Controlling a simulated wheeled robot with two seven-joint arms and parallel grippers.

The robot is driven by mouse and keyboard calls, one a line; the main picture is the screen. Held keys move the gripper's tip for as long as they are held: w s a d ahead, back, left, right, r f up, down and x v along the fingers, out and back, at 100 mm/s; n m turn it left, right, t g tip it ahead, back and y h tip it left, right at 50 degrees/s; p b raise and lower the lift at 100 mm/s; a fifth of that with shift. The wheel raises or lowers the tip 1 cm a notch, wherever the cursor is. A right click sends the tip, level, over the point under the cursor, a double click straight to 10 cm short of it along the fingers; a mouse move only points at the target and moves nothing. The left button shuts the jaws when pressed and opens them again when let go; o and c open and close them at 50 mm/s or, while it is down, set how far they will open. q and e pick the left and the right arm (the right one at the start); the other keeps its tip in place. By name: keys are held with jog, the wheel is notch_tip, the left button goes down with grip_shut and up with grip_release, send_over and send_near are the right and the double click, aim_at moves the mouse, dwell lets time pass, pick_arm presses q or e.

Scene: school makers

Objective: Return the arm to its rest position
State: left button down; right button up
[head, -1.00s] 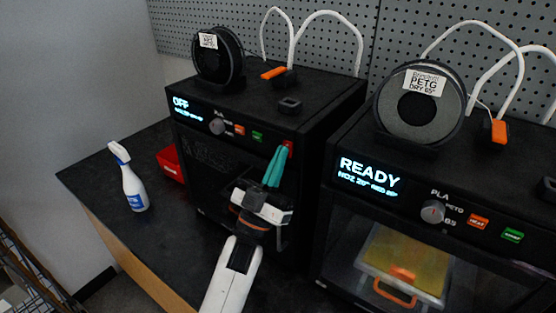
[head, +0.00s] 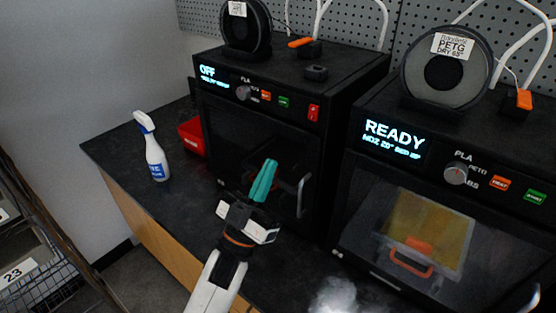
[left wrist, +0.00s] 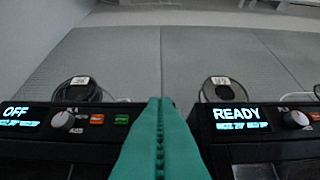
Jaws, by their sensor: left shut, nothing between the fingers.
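My left gripper (head: 262,181) has teal fingers and is in front of the left printer, apart from its red switch. Its fingers are shut together with nothing between them. The teal fingers (left wrist: 160,145) also fill the lower middle of the left wrist view. The left printer (head: 262,125) is black and its display reads OFF. The right printer (head: 400,190) shows READY, and a yellow plate with an orange handle is visible behind its front. My right gripper is not in view.
A white spray bottle (head: 155,150) and a red bin (head: 192,137) stand on the dark bench (head: 130,160) at left. Filament spools (head: 445,70) sit on top of the printers. A wire rack (head: 40,255) is at the lower left. A whitish blurred shape (head: 335,296) shows at the bottom.

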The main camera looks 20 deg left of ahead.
pick_arm(q)
jog(key=shift+s+a+f, duration=0.1)
jog(key=shift+s+f, duration=0.15)
jog(key=shift+f, duration=0.05)
dwell(0.4)
